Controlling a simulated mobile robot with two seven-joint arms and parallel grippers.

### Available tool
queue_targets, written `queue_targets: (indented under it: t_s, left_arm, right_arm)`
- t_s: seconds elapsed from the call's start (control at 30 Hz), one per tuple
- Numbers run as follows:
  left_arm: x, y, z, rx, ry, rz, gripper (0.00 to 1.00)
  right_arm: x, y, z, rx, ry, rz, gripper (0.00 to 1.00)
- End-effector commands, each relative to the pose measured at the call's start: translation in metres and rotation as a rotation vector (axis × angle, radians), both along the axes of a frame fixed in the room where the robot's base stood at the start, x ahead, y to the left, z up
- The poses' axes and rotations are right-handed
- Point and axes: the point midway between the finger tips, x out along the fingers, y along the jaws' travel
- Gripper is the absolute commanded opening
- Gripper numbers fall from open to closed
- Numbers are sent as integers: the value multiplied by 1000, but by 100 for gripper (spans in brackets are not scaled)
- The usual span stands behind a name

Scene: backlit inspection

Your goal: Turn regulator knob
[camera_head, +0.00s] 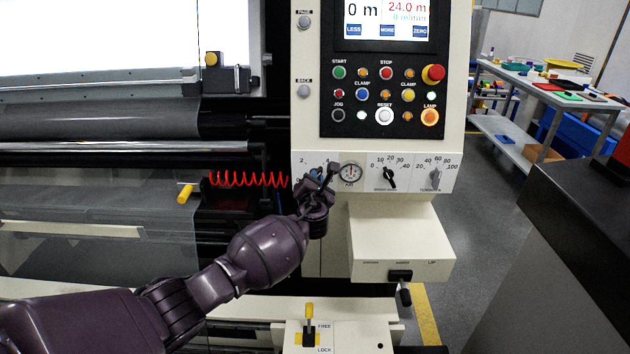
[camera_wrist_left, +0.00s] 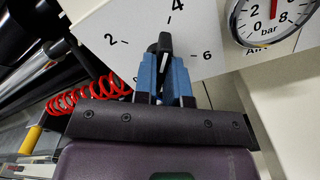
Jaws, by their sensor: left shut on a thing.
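The regulator knob (camera_wrist_left: 165,44) is a black pointer knob on a white dial plate marked 2, 4 and 6. Its tip points just left of the 4 in the left wrist view. My left gripper (camera_wrist_left: 167,75) is shut on the knob, with a blue-sided finger on each side. In the head view my left gripper (camera_head: 316,180) covers most of the knob at the lower left of the control panel. A round pressure gauge (camera_head: 349,173) sits just right of it. It also shows in the left wrist view (camera_wrist_left: 275,14), marked bar. My right gripper is not in view.
Two more knobs, a speed knob (camera_head: 389,177) and a tension knob (camera_head: 435,179), sit right of the gauge. A red coiled hose (camera_head: 248,179) lies left of my gripper. A cream box (camera_head: 400,240) juts out below the panel.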

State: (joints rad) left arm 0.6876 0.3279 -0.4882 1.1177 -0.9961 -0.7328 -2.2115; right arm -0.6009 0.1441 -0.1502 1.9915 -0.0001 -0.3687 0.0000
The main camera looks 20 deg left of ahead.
Motion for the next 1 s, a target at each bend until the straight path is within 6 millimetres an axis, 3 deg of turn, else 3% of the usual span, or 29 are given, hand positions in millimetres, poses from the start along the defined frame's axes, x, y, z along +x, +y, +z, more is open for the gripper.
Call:
queue_targets:
  t_s: [0.27,1.0]
  left_arm:
    - [0,1,0,-171,-48,1,0]
    - [-1,2,-3,-847,-241,2,0]
  right_arm:
    - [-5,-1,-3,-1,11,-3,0]
    - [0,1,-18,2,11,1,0]
